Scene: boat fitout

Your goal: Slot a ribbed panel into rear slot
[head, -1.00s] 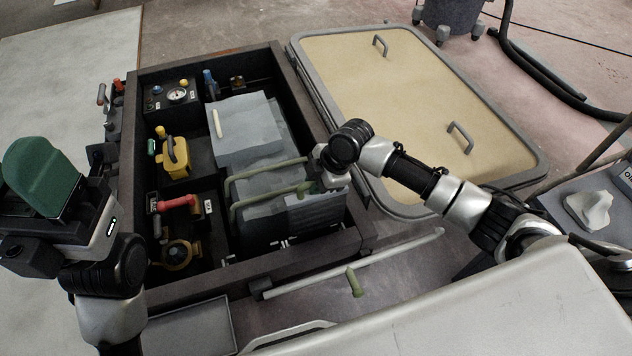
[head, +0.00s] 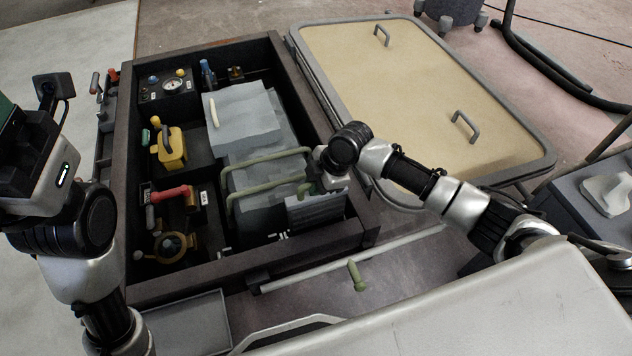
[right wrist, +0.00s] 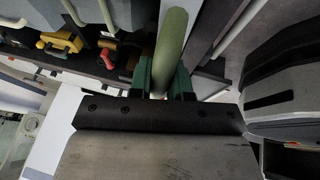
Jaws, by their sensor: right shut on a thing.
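The grey ribbed panel (head: 315,212) is inside the dark open box, at its right front part. My right gripper (head: 318,183) is at the panel's top edge, shut on its green bar handle. In the right wrist view the green fingers of this gripper (right wrist: 165,78) close around the green bar (right wrist: 173,40). Another green bar (head: 265,157) lies just behind, over grey blocks. The panel's lower edge and the slots are hidden. My left gripper (head: 30,125) is at the left edge, partly cut off, away from the box; its fingers do not show clearly.
The box (head: 125,150) has dark walls. Its left side holds a yellow-handled part (head: 172,150), a red-handled part (head: 173,193) and a gauge (head: 173,85). A grey stepped block (head: 245,112) is at the back. A beige hatch lid (head: 420,90) lies to the right.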

